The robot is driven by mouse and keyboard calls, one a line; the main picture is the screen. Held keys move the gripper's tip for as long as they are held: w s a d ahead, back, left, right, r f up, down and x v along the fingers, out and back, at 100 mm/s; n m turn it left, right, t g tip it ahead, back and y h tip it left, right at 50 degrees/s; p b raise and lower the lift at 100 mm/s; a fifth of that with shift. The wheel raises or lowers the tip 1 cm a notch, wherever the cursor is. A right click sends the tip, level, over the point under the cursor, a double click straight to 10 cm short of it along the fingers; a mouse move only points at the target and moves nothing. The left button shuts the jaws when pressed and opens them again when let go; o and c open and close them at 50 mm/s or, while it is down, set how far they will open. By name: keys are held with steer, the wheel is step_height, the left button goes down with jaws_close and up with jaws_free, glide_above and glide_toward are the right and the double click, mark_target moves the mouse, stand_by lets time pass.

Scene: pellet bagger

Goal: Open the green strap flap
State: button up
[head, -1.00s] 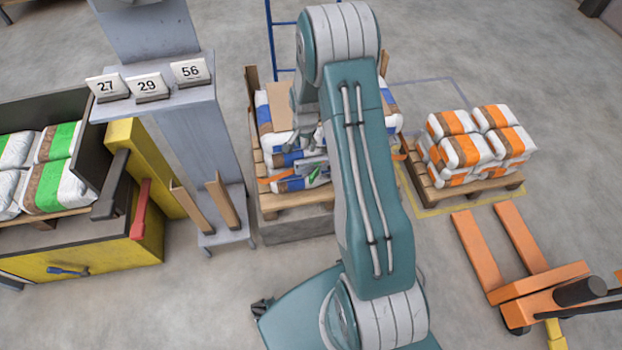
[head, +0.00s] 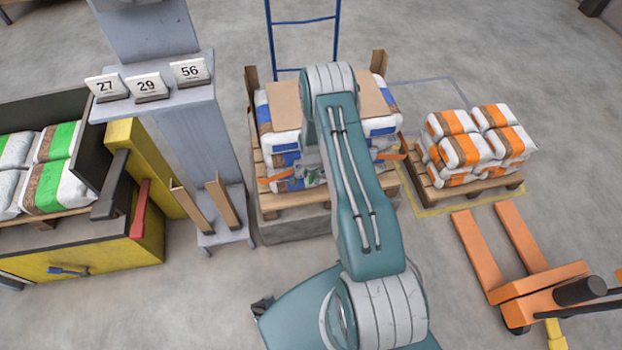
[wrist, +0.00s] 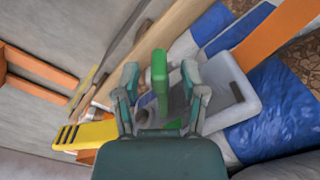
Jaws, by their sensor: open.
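The green strap flap (wrist: 159,80) shows in the wrist view as a narrow upright green piece in front of a pale grey box-like part (wrist: 228,95). My gripper (wrist: 160,85) is open, with one finger on each side of the green flap. I cannot tell whether either finger touches it. In the head view my arm hides most of the gripper and the flap, in front of the pallet of blue-and-white bags (head: 285,160).
An orange strap (wrist: 268,32) and a yellow piece (wrist: 85,135) lie near the gripper. A pallet of orange-banded bags (head: 465,150) and an orange pallet jack (head: 520,270) stand right. A grey post with number cards (head: 148,87) stands left.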

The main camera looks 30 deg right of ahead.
steer(key=shift+f, duration=0.75)
jaws_close()
steer(key=shift+s+d+n, duration=0.3)
steer(key=shift+n, duration=0.65)
steer(key=shift+s+d+n, duration=0.25)
steer(key=shift+d+n, duration=0.1)
steer(key=shift+n, duration=0.55)
steer(key=shift+s+d+n, duration=0.3)
steer(key=shift+n, duration=0.65)
jaws_free()
